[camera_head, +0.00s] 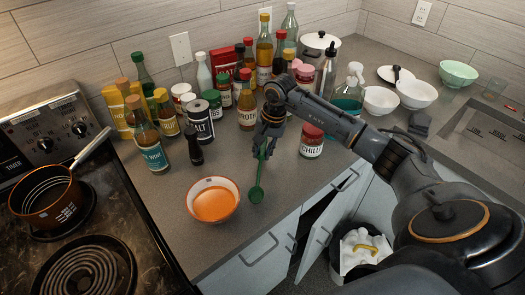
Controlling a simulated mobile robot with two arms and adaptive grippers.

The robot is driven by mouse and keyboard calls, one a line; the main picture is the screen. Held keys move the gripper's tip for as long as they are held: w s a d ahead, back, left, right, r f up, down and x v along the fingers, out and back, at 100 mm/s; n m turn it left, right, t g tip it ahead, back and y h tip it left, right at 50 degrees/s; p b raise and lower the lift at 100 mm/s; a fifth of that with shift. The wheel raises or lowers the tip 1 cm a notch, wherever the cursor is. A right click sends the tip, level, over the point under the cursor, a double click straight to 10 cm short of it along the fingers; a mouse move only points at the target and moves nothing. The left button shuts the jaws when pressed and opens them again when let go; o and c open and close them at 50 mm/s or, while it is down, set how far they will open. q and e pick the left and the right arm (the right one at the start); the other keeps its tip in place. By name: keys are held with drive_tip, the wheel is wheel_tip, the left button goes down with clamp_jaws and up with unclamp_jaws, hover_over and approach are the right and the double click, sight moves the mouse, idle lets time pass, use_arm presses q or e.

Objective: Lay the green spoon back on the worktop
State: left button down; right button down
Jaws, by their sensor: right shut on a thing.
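The green spoon (257,187) hangs from my right gripper (268,138), with its bowl end pointing down and toward the front. The gripper is shut on the upper end of the handle. The spoon's bowl shows over the worktop (232,241), just right of an orange bowl with orange contents (214,203). I cannot tell whether the spoon's tip touches the worktop. My left gripper is not in view.
Several bottles, jars and cans crowd the worktop behind, including a salt can (200,122) and a chilli jar (312,141). The stove (115,213) with a copper pan (48,195) is at left. A cabinet door (313,245) stands open below the front edge.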

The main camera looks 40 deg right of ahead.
drive_tip(key=shift+f+p, duration=0.3)
drive_tip(key=shift+f, duration=0.5)
drive_tip(key=shift+f+b, duration=0.2)
drive_tip(key=shift+b, duration=0.25)
drive_tip(key=c, duration=1.2)
unclamp_jaws()
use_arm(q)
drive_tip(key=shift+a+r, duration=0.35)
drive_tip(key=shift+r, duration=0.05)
use_arm(e)
drive_tip(key=shift+r, duration=0.1)
